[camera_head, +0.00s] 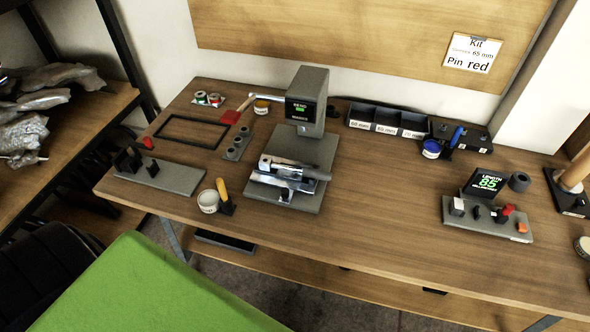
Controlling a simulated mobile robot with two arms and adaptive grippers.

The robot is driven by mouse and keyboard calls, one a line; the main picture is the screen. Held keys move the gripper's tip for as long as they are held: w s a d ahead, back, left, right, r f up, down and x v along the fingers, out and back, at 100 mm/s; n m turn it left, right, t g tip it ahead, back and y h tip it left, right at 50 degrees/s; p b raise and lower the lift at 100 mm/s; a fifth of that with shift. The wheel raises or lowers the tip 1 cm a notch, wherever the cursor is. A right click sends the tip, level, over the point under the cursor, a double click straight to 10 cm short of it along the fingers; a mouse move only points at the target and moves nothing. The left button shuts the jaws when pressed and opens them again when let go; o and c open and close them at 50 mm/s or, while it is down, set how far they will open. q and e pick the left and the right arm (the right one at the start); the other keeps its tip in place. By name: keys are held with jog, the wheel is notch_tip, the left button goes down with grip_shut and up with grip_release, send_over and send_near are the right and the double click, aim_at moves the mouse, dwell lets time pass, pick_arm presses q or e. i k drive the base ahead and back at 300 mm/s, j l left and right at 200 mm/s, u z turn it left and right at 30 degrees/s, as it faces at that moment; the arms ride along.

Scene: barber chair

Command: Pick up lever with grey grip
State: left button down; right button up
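I cannot single out a lever with a grey grip for certain. Neither of my grippers is in view.
The wooden bench (390,215) has clear room right of the base plate. A grey fixture (160,174), a white tin (208,201) and a yellow-handled tool (223,192) stand left. Labelled bins (387,119) stand behind. A green surface (150,290) fills the lower left.

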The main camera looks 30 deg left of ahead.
aim_at(266, 163)
jog(key=j, duration=0.7)
jog(key=k+j+z, duration=0.1)
jog(key=j, duration=0.6)
